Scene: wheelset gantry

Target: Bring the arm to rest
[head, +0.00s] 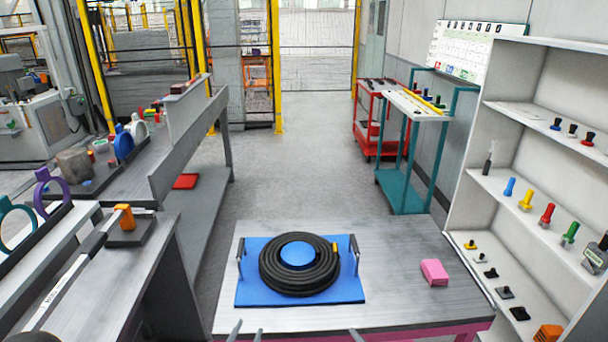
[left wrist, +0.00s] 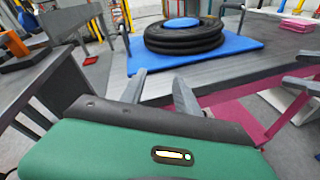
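My left gripper (head: 247,333) shows only as two fingertips at the bottom edge of the head view, in front of the table. In the left wrist view its two grey fingers (left wrist: 160,88) stand apart with nothing between them. They point toward the front edge of the table (head: 400,290). A single grey tip, which seems to be of my right gripper (head: 356,335), shows at the bottom edge of the head view. The rest of it is hidden, so its opening cannot be told.
A coiled black hose (head: 300,278) lies on a blue mat (head: 350,293) with two upright handles. A pink block (head: 434,272) sits to its right. A grey workbench (head: 130,280) stands at left, shelves (head: 480,205) at right. The floor (head: 290,170) beyond is open.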

